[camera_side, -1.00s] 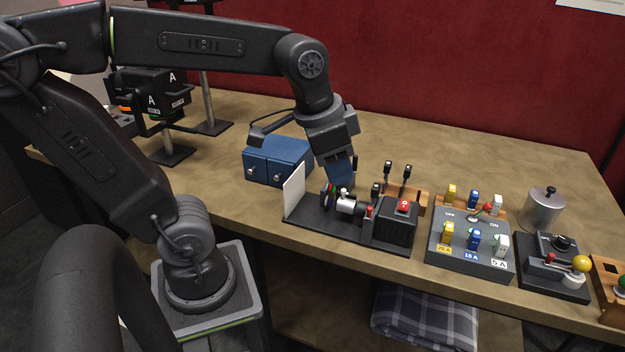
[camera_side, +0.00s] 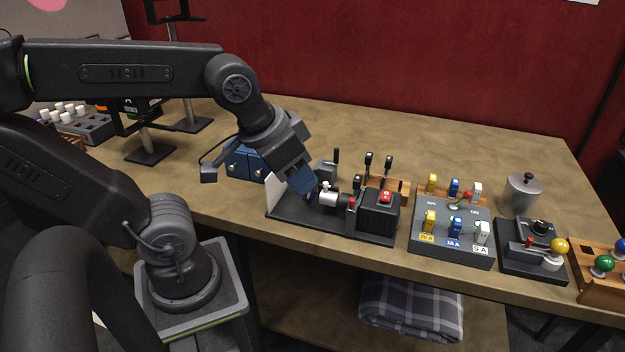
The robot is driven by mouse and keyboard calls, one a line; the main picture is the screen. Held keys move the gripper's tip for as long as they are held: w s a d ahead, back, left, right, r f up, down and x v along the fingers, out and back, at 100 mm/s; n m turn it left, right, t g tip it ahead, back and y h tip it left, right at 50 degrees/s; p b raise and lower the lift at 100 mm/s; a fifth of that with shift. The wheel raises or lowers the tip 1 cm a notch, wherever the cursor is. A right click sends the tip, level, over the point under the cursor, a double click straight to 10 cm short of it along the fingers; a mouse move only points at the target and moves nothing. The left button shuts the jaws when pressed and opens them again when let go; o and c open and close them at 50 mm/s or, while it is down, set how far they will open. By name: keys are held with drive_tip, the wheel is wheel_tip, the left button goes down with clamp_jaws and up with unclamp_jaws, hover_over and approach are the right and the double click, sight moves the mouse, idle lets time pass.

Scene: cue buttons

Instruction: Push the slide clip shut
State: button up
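A dark baseplate device (camera_side: 285,207) stands near the front edge of the table.
A blue box (camera_side: 240,162) stands behind my gripper. To the right are a grey panel with coloured switches (camera_side: 424,247), a metal pot (camera_side: 521,195), a joystick box (camera_side: 515,262) and a wooden block with coloured balls (camera_side: 600,288).

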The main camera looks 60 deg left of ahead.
drive_tip(key=w+a+r+n+g, duration=0.1)
drive_tip(key=w+r+n+g, duration=0.1)
drive_tip(key=w+n+g, duration=0.3)
drive_tip(key=n, duration=0.5)
approach(352, 199)
drive_tip(key=shift+g, duration=0.4)
drive_tip(key=f, duration=0.9)
drive_tip(key=shift+w+f, duration=0.2)
drive_tip(key=shift+c, duration=0.2)
clamp_jaws()
